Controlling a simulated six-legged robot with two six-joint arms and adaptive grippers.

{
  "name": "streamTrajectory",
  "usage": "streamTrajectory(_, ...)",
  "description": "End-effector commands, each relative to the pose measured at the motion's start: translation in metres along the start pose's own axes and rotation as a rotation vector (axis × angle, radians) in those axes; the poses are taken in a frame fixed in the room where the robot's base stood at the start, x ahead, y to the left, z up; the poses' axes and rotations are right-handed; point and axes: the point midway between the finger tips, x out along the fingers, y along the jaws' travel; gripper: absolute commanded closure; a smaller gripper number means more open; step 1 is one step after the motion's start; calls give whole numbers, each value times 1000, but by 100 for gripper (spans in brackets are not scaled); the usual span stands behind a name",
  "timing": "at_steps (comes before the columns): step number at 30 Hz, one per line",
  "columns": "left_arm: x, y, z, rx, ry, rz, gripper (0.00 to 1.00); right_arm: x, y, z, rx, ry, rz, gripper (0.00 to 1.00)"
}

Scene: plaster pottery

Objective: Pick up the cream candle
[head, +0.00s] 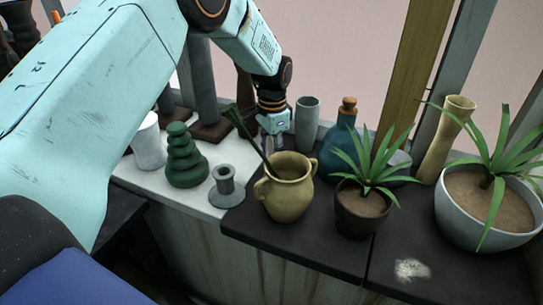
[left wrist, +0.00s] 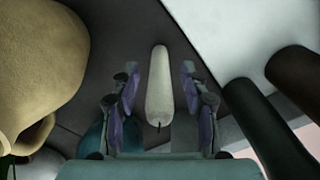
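The cream candle (left wrist: 159,82) shows in the left wrist view as a pale tapered cylinder with a dark wick at its near end. It lies between the two fingers of my left gripper (left wrist: 158,72), with a gap on each side. The fingers are open and do not appear to touch it. In the head view my left gripper (head: 271,139) points down behind the yellow two-handled jug (head: 288,190); the candle cannot be made out clearly there. My right gripper is not in view.
A grey cup (head: 307,122) and a blue corked bottle (head: 340,148) stand close right of the gripper. A green stacked ornament (head: 185,160), a grey candlestick (head: 227,187) and a white cup (head: 149,143) stand left. Potted plants (head: 363,208) fill the right side.

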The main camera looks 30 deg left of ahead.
Motion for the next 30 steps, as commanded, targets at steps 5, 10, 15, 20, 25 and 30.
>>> streamTrajectory(5,0,0,0,0,0,0,72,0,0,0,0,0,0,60)
streamTrajectory(10,0,0,0,0,0,1,87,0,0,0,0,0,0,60)
streamTrajectory(15,0,0,0,0,-1,1,100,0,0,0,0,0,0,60)
streamTrajectory(20,0,0,0,0,-1,1,100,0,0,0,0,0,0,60)
streamTrajectory(25,-2,0,1,0,-2,1,100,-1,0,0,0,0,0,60)
streamTrajectory(30,-26,0,0,0,2,-1,100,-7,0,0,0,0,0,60)
